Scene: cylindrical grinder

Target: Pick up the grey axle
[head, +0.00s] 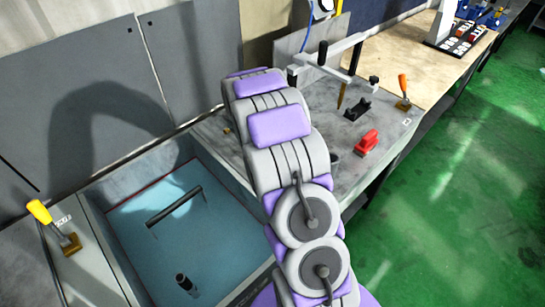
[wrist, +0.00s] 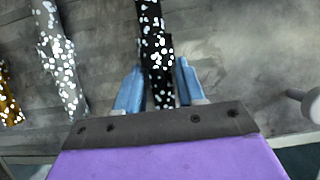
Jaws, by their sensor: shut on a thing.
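A grey axle-like bar (wrist: 62,60) with white speckles is at the left of the wrist view, apart from my gripper. My gripper (wrist: 158,88) has its two blue fingers on either side of a black bar (wrist: 158,60) with white speckles. The jaws are shut on this black bar, which runs up out of the top of the wrist view. A golden speckled piece (wrist: 9,98) shows at the far left edge. In the head view my arm hides the gripper, and I cannot make out these bars there.
In the head view, a grey bench top (head: 325,125) bears a red block (head: 367,142), a black holder (head: 357,107) and an orange-handled brush (head: 403,95). A blue-bottomed basin (head: 190,240) lies left of my arm. Green floor (head: 460,170) is open at right.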

